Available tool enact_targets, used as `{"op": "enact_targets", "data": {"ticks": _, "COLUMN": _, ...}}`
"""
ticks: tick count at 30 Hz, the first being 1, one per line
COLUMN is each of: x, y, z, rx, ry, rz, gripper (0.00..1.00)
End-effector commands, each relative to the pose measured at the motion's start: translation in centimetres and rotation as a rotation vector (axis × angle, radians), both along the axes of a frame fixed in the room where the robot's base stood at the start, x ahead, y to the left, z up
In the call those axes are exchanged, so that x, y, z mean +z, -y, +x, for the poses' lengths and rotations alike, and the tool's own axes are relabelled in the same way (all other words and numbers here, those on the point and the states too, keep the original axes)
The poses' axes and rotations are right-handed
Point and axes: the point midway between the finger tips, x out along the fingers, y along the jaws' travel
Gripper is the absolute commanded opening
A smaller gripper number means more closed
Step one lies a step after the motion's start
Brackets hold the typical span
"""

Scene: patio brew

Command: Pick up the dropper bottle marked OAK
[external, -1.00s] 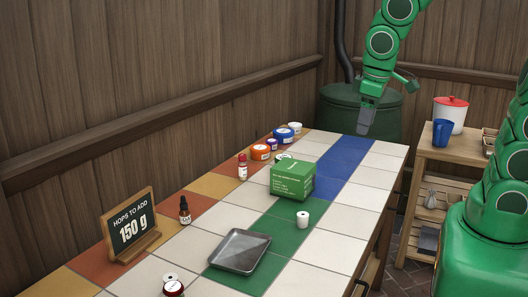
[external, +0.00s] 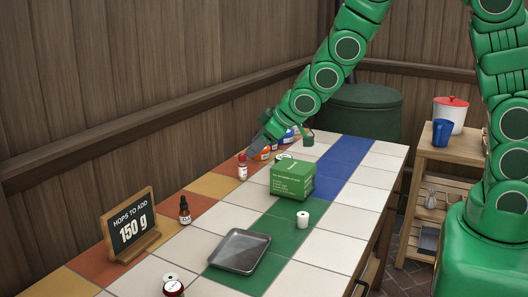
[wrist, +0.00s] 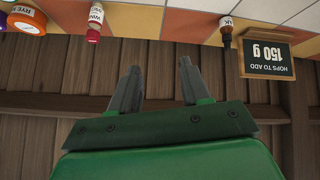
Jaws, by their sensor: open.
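The dropper bottle (external: 184,212), small and dark with a black top and a white label, stands upright on the table just right of the hops sign. The wrist view shows it upside down (wrist: 226,33), at the upper right; its small label seems to read OAK, partly cut off. My gripper (external: 263,140) is above the far left side of the table, near the coloured tubs and well away from the bottle. The wrist view shows its two fingers (wrist: 160,75) apart with nothing between them.
A red-capped bottle (external: 242,167) stands between my gripper and the dropper bottle. The hops sign (external: 132,225) reads 150 g. A green box (external: 292,180), a white spool (external: 303,219) and a metal tray (external: 240,251) are on the table. The wooden wall runs close behind.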

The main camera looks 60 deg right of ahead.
Motion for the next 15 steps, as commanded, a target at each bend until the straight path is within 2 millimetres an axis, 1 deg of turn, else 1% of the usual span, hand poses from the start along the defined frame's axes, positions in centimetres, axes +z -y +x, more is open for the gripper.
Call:
{"op": "enact_targets", "data": {"ticks": 1, "x": -0.9, "y": -0.6, "z": 1.0, "rx": 0.02, "ry": 0.021, "rz": 0.011, "gripper": 0.47}}
{"op": "enact_targets", "data": {"ticks": 6, "x": -2.9, "y": -3.0, "z": 3.8, "rx": 0.09, "ry": 0.102, "rz": 0.056, "gripper": 0.47}}
{"op": "enact_targets", "data": {"ticks": 9, "x": -4.2, "y": -4.6, "z": 5.2, "rx": 0.131, "ry": 0.149, "rz": 0.089, "gripper": 0.47}}
{"op": "enact_targets", "data": {"ticks": 15, "x": -6.6, "y": -7.9, "z": 7.3, "rx": 0.213, "ry": 0.236, "rz": 0.168, "gripper": 0.47}}
